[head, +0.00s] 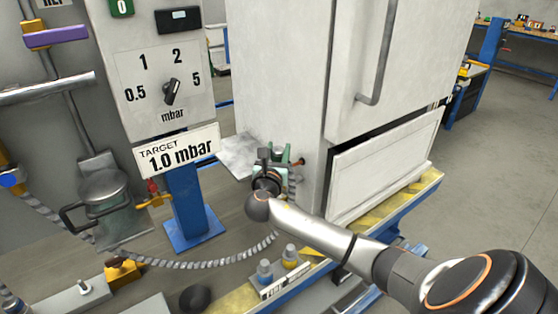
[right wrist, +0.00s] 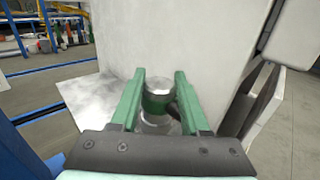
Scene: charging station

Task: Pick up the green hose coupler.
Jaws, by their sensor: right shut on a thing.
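The green hose coupler (right wrist: 157,103) shows in the right wrist view as a short cylinder with a green band and a bare metal top. It sits upright between the two green fingers of my right gripper (right wrist: 160,82), which is shut on it. In the head view my right gripper (head: 275,158) is beside the white cabinet's near left corner. There the coupler is too small and too covered by the gripper and wrist to make out. My left gripper is not in view.
The white cabinet (head: 275,75) stands close to my right gripper. A grey ribbed hose (head: 210,264) runs along the bench. A blue post (head: 187,200) carries the 1.0 mbar sign (head: 178,151).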

